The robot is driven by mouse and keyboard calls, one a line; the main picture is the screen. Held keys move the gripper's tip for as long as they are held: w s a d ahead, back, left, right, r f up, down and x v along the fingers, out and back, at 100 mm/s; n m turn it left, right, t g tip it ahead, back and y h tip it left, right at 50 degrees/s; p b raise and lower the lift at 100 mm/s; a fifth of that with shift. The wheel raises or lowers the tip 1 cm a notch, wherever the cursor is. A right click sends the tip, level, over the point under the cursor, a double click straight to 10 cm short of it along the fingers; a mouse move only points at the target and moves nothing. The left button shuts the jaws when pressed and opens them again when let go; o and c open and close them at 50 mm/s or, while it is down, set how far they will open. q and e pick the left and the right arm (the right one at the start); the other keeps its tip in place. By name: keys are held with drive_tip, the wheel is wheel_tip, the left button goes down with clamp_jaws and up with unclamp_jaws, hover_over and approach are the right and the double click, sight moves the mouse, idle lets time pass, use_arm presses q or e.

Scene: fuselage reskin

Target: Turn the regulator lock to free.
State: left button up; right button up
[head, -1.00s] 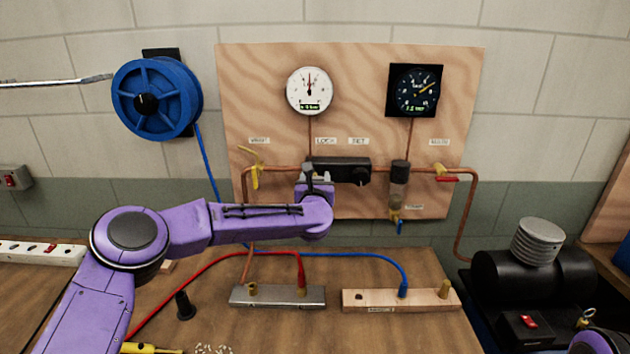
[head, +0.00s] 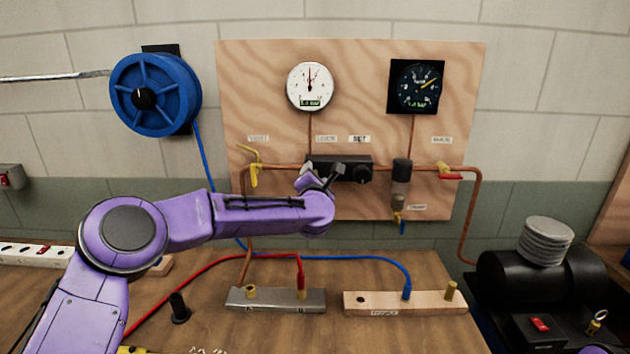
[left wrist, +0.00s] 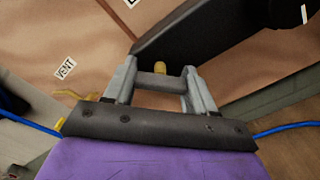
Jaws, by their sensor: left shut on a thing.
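The black regulator (head: 350,162) is mounted on the wooden board under the LOCK (head: 326,139) and SET (head: 360,139) labels. Its round set knob (head: 362,174) is at the right end. My left gripper (head: 324,176) is at the regulator's left part, below the LOCK label, and is tilted. My right gripper is out of view.
A white gauge (head: 310,86) and a black gauge (head: 416,87) are above. Copper pipe carries the yellow vent lever (head: 254,172) on the left and a red-handled valve (head: 449,174) on the right. Two blocks with hoses sit on the bench below.

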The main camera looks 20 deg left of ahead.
use_arm(q)
drive_tip(key=m, duration=0.3)
drive_tip(key=shift+m, duration=0.4)
drive_tip(key=shift+m+p, duration=0.55)
drive_tip(key=shift+m, duration=1.65)
drive_tip(key=shift+f, duration=0.15)
drive_tip(key=o, duration=1)
drive_tip(key=shift+o, duration=0.2)
drive_tip(key=shift+d, duration=0.1)
drive_tip(key=b+v, duration=0.4)
drive_tip(key=v, duration=0.6)
drive_tip(key=shift+s, duration=0.3)
